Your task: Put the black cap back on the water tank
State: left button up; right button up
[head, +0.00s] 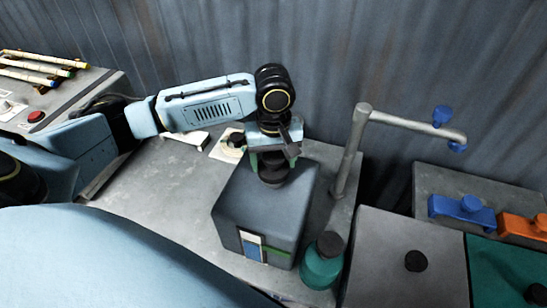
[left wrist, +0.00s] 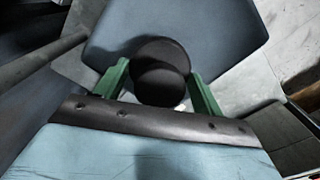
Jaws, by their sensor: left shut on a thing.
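The water tank (head: 255,213) is a dark blue-grey box on the bench in the middle of the head view, with a small coloured label on its front. Its top also shows in the left wrist view (left wrist: 225,28). My left gripper (head: 271,163) points down over the tank top, its green fingers on both sides of the black cap (head: 272,178). In the left wrist view the round black cap (left wrist: 160,60) sits between the fingers. The cap is at the tank top; its underside is hidden, so I cannot tell whether it is seated. My right gripper is not in view.
A grey pipe (head: 351,150) with blue handles rises right of the tank. A teal bottle (head: 322,268) stands close to its front right corner. A grey box (head: 385,265) with a black knob is further right. Bare bench (head: 165,185) lies left of the tank.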

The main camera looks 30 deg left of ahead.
pick_arm(q)
jog(key=shift+f, duration=0.6)
dwell(0.4)
jog(key=o, duration=1.2)
jog(key=shift+r, duration=0.1)
jog(key=shift+r, duration=3.9)
